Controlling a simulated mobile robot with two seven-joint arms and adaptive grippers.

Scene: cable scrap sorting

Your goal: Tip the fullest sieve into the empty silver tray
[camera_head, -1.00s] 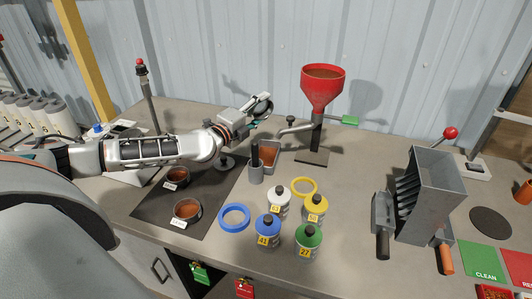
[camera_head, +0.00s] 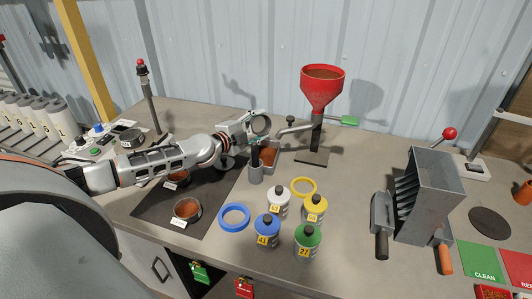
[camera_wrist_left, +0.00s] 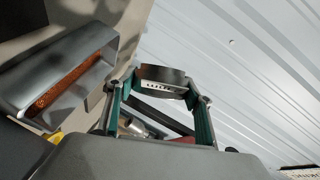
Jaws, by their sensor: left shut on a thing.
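My left gripper (camera_head: 247,129) is shut on a small round metal sieve (camera_head: 261,124), held in the air at the back edge of the silver tray (camera_head: 271,169). In the left wrist view the sieve (camera_wrist_left: 162,75) sits between the teal-padded fingers (camera_wrist_left: 160,105), and its inside is mostly hidden. The tray also shows there (camera_wrist_left: 60,58), with copper-brown granules in it. Two other sieves with brown granules, a front one (camera_head: 187,221) and a rear one (camera_head: 187,183), stand on the black mat; my arm partly covers the rear one. My right gripper is out of view.
A grey cup with a dark handle (camera_head: 256,174) stands close to the tray's left. A red funnel (camera_head: 322,90) on a stand is behind right. Several bottles, such as the blue one (camera_head: 267,230), and tape rings are in front. A grey splitter box (camera_head: 432,195) stands right.

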